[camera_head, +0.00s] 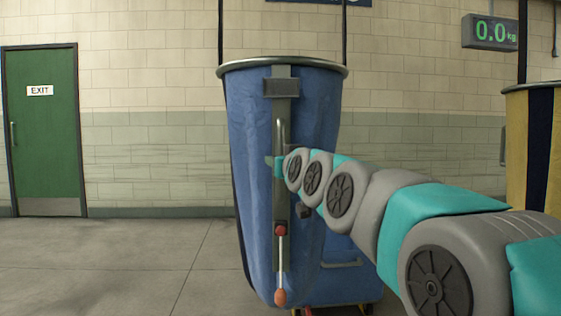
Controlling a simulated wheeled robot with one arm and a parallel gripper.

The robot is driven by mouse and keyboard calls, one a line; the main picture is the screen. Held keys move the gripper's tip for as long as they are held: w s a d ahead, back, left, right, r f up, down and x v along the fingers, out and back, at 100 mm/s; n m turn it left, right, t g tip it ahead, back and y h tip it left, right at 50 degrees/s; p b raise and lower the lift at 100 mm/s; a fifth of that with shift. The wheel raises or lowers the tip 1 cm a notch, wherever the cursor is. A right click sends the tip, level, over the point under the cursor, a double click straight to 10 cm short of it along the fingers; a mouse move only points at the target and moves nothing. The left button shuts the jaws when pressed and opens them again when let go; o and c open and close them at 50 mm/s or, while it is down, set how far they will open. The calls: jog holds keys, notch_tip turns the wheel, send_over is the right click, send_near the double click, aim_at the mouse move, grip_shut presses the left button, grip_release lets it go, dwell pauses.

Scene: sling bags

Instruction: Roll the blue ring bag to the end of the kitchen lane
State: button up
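The blue ring bag (250,150) hangs upright in the middle of the view, held open by a metal ring at its top. Dark straps run up from the ring out of the picture. A dark strip runs down its front with a vertical grey handle (281,132) on it. My arm reaches in from the lower right. My gripper (277,163) is at the lower part of this handle, very small in view. I cannot tell whether its fingers touch or close on the handle. Below it hangs a rod with a red knob (281,230) and an orange end (280,297).
A blue cart or bin (350,278) stands low behind the bag, partly hidden by my arm. A yellow and dark striped bag (541,140) hangs at the right edge. A display (490,32) reads 0.0 kg. A green exit door (42,135) and clear floor are at left.

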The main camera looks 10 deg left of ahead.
jog(key=shift+d, duration=0.1)
dwell(0.8)
jog(key=v, duration=0.7)
jog(key=shift+s+b, duration=0.3)
jog(key=shift+s, duration=0.1)
dwell(0.3)
dwell(0.4)
